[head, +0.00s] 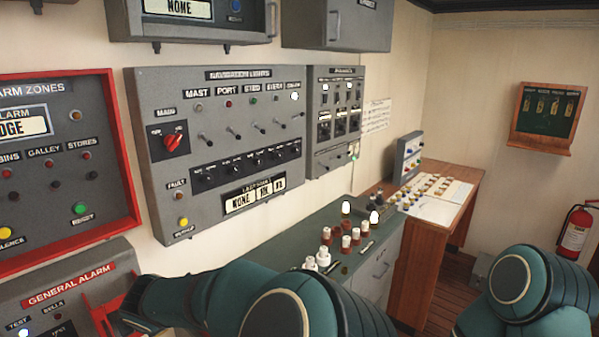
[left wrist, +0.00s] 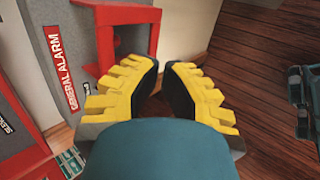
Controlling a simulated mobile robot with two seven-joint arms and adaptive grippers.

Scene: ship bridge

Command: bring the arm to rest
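In the left wrist view my left gripper (left wrist: 162,66) shows yellow ribbed fingers with dark inner pads. A narrow gap is between them, with floor visible through it and nothing held. The left finger overlaps the lower part of a red open-fronted housing (left wrist: 154,35) on the grey general alarm panel (left wrist: 42,20); I cannot tell whether they touch. In the head view my teal left arm reaches toward that panel (head: 64,325) at lower left, and its gripper is hidden. My right arm shows at lower right, but its gripper is out of view.
A navigation lights panel (head: 215,86) covers the wall ahead. A red-framed alarm panel (head: 122,165) is at left.

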